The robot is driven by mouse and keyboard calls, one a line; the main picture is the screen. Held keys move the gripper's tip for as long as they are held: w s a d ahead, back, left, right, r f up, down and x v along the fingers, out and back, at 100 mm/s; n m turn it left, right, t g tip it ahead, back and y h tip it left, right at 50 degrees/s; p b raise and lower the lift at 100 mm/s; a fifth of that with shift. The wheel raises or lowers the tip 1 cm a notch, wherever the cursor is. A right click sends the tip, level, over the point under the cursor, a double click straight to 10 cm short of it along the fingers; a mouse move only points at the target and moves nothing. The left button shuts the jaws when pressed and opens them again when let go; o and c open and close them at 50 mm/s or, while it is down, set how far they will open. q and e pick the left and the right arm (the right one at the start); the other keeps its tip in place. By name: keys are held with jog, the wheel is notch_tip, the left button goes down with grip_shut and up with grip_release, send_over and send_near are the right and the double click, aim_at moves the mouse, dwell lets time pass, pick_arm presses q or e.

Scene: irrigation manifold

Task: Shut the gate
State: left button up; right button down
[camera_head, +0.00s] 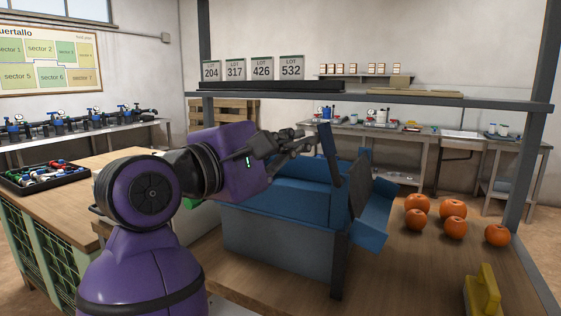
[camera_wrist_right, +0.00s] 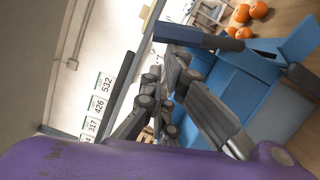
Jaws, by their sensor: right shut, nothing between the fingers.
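A blue machine (camera_head: 285,200) with a grey lower body stands on the wooden table; I cannot tell for sure which of its parts is the gate. A narrow blue plate (camera_head: 328,150) rises tilted near its right end, beside a dark grey panel (camera_head: 360,187) and a blue chute (camera_head: 374,220). My right gripper (camera_head: 308,140) is shut and empty, above the machine and close to the plate's left side; contact is unclear. In the right wrist view, the fingers (camera_wrist_right: 174,70) point toward a blue bar (camera_wrist_right: 195,36) with a dark end. My left gripper is not in view.
Several oranges (camera_head: 453,209) lie on the table right of the chute. A yellow object (camera_head: 484,290) stands at the front right. A grey post rises before the machine, and a shelf (camera_head: 400,98) with lot cards crosses above. A tray of fittings (camera_head: 45,175) is at left.

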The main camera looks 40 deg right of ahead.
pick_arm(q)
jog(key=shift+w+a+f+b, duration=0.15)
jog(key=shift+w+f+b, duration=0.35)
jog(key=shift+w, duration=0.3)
pick_arm(e)
jog(key=s+r+m, duration=0.1)
jog(key=s+m, duration=0.1)
jog(key=m, duration=0.1)
jog(key=shift+d+r+g+y, duration=0.3)
jog(key=shift+d+r+y, duration=0.05)
jog(key=shift+d+y, duration=0.05)
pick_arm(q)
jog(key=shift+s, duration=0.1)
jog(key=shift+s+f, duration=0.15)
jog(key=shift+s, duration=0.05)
pick_arm(e)
jog(key=shift+a, duration=0.1)
